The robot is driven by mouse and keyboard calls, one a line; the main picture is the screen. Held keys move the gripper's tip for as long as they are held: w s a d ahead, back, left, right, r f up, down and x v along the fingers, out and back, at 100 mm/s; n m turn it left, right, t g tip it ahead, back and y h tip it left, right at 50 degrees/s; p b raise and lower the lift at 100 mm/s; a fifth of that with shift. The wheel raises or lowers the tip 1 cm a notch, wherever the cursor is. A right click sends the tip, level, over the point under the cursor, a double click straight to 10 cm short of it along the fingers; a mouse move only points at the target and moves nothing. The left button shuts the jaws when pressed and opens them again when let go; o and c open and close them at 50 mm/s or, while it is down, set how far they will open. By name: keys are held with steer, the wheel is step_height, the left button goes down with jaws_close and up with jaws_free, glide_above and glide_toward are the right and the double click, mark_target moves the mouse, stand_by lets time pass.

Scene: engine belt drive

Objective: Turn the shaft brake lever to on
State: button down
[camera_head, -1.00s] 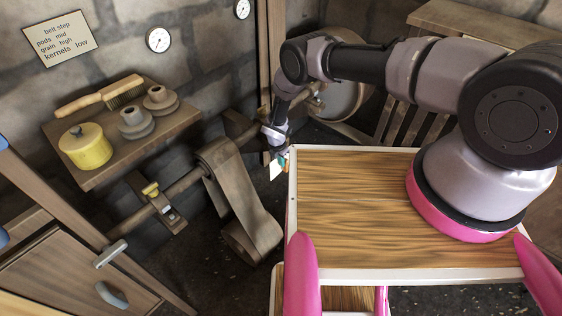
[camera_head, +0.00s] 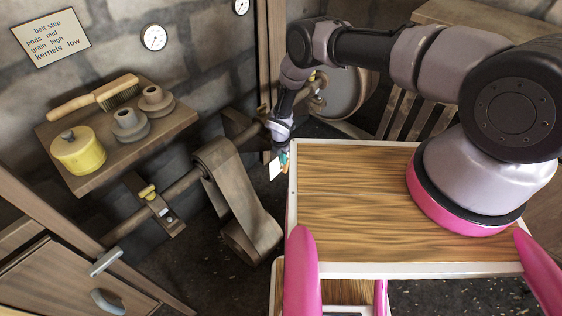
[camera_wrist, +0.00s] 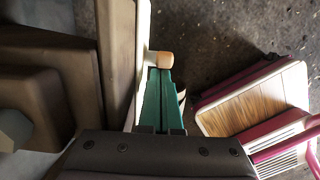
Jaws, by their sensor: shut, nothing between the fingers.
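In the wrist view, a pale upright bar with a short wooden knob (camera_wrist: 161,60) stands just beyond my fingertips; it looks like the shaft brake lever, but no label shows. My gripper (camera_wrist: 163,74) is shut and empty, its green fingers close together. Its tips are right by the knob; I cannot tell whether they touch it. In the head view, my gripper (camera_head: 285,160) is small, low beside the left edge of my top board. A small white plate (camera_head: 274,169) shows beside the tips. The lever's knob and pivot are not clear there.
A wooden shaft (camera_head: 188,181) with a belt (camera_head: 238,195) runs along the wall at left. A yellow-topped bearing bracket (camera_head: 152,198) sits on it. A shelf (camera_head: 172,133) holds a yellow pot (camera_head: 78,153), spools and a brush. Dark floor (camera_wrist: 225,30) lies right of the fingers.

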steer(key=shift+w+d, duration=0.15)
steer(key=shift+w, duration=0.05)
steer(key=shift+w+d, duration=0.1)
steer(key=shift+w+d+r+g+y, duration=0.1)
steer(key=shift+w+d+g+y, duration=0.2)
steer(key=shift+g+y, duration=0.3)
steer(key=shift+w+d, duration=0.35)
steer(key=shift+w, duration=0.15)
steer(key=shift+w+d+f, duration=0.3)
steer(key=shift+w+d, duration=0.1)
steer(key=shift+w, duration=0.2)
